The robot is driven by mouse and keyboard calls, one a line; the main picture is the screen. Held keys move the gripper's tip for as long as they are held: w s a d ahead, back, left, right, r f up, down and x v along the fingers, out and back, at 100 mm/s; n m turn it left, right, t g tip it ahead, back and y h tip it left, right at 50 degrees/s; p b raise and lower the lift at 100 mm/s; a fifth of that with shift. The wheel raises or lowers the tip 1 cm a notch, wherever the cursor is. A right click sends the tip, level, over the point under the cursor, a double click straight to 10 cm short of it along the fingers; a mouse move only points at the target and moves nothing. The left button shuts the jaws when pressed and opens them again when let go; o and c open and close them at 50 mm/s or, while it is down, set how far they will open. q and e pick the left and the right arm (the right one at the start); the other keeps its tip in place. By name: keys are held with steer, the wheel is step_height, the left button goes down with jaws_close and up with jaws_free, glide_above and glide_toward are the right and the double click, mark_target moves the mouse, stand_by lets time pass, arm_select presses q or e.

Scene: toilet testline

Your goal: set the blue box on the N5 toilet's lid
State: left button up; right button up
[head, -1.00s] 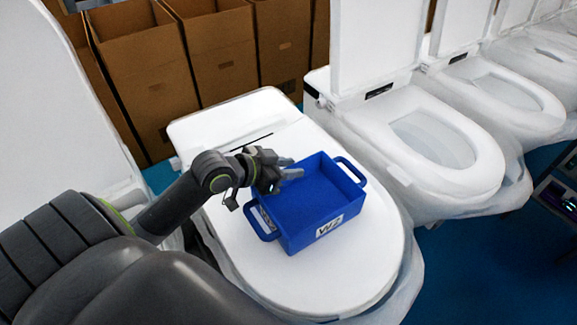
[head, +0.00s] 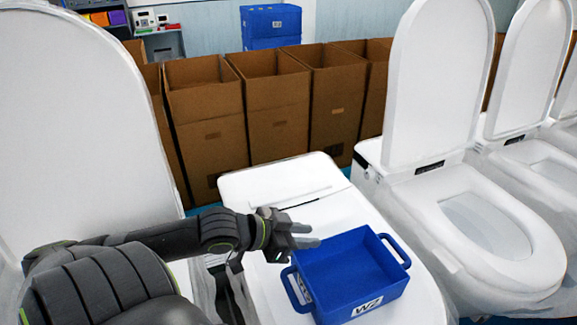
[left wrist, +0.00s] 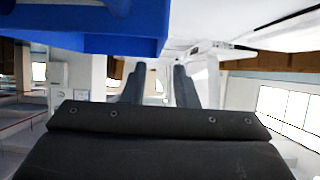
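The blue box (head: 352,272), an open tray with two side handles and a W2 label, rests upright on the closed white lid (head: 268,283) of the nearest toilet. I cannot read any N5 mark on that toilet. My left gripper (head: 312,235) is beside and above the box's back left corner, with its fingers pointing right. In the left wrist view its two fingers (left wrist: 159,88) are apart with nothing between them. The blue box shows there too (left wrist: 90,42), at the upper left, outside the fingers. My right gripper is not in view.
Toilets with raised lids (head: 437,75) stand to the right, and another raised white lid (head: 85,120) is at the left. Open cardboard boxes (head: 277,118) line up behind. Stacked blue crates (head: 271,25) stand farther back.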

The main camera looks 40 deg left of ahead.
arm_select(q)
steer(key=p+v, duration=0.2)
steer(key=v, duration=0.2)
steer(key=shift+s+r, duration=0.1)
stand_by(0.7)
